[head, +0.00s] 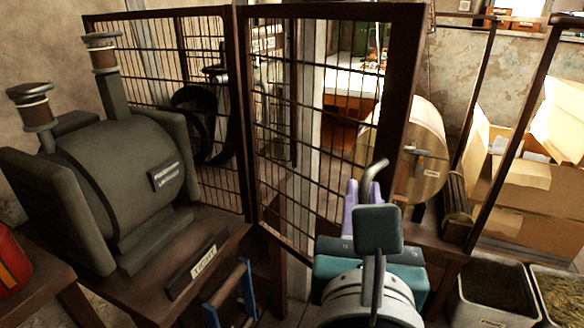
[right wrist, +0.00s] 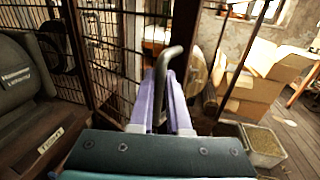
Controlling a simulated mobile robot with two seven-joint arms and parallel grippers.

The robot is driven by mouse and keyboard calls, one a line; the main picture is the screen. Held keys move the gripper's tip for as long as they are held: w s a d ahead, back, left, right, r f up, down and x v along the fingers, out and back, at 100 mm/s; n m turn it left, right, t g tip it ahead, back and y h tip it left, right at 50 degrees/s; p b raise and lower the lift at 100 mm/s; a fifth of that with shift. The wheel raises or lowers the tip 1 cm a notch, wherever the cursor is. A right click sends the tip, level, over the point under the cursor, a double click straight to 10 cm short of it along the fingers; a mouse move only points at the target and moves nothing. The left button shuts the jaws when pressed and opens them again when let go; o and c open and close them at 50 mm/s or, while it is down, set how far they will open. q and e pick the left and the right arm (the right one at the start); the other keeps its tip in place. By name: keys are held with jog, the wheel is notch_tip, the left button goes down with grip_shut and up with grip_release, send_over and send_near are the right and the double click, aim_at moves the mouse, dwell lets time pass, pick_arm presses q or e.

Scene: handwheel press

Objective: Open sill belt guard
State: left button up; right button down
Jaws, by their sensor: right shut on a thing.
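The belt guard is a dark-framed wire mesh panel (head: 310,130), upright in the middle of the head view. It stands at an angle to a second mesh panel (head: 130,75) on its left, and its right edge comes towards me. My right gripper (head: 362,198), with purple fingers, is shut on a grey bent handle (head: 376,172) near that right edge. In the right wrist view the handle (right wrist: 163,75) rises between the two fingers. Where the handle joins the frame is hidden. My left gripper is not in view.
A dark green machine (head: 120,180) stands on a wooden bench at left. A small blue-sided stand (head: 247,285) is low in front. A round wooden wheel (head: 425,150) is behind the guard's right edge. Cardboard boxes (head: 530,200) and filled bins (head: 495,295) lie right.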

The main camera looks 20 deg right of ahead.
jog(key=shift+a+f, duration=0.1)
jog(key=shift+a, duration=0.1)
jog(key=shift+d, duration=0.1)
jog(key=c, duration=1.2)
grip_release()
jog(key=shift+w, duration=0.1)
jog(key=shift+o, duration=0.2)
jog(key=v, duration=1)
jog(key=shift+b, duration=0.4)
